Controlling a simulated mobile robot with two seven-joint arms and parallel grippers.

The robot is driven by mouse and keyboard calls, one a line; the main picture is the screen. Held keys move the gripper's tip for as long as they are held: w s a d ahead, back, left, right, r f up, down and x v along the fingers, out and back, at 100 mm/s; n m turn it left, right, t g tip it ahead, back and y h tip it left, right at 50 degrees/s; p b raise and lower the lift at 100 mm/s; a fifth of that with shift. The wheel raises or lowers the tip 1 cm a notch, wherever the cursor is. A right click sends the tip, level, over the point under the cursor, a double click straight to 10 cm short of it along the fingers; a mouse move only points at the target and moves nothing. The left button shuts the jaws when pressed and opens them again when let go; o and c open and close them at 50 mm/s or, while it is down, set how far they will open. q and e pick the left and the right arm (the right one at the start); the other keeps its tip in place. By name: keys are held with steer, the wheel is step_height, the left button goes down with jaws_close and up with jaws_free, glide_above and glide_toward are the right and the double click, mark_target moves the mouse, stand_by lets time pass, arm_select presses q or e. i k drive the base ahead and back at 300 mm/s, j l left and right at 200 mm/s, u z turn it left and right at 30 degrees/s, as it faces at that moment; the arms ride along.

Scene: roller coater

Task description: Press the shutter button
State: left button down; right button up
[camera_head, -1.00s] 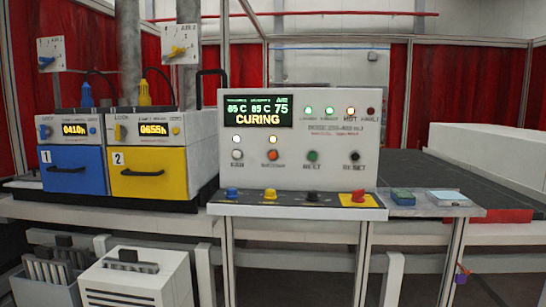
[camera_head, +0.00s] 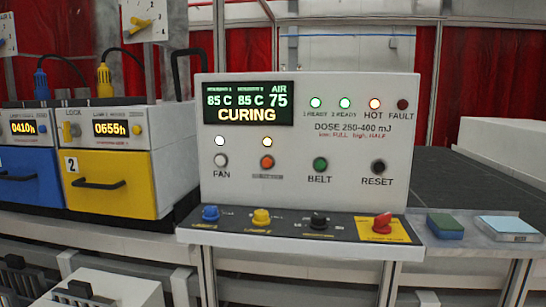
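The white control panel (camera_head: 300,180) stands in the middle of the view, with a screen (camera_head: 248,103) reading "CURING". Its button row has a white FAN button (camera_head: 220,160), an orange button (camera_head: 267,162), a green BELT button (camera_head: 320,164) and a black RESET button (camera_head: 378,166). Lamps above the FAN and orange buttons are lit. Neither of my grippers is in view, and nothing covers the buttons.
A sloped ledge (camera_head: 300,240) below the panel carries blue, yellow and black knobs and a red switch (camera_head: 382,223) on yellow. Blue and yellow drawer units (camera_head: 125,185) stand at left. Small blocks (camera_head: 445,226) lie at right. The space before the panel looks clear.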

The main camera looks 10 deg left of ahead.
mark_target(267, 163)
steer(key=i+l, duration=0.15)
steer(key=i, duration=0.35)
steer(key=i+l+u, duration=0.1)
steer(key=i, duration=0.35)
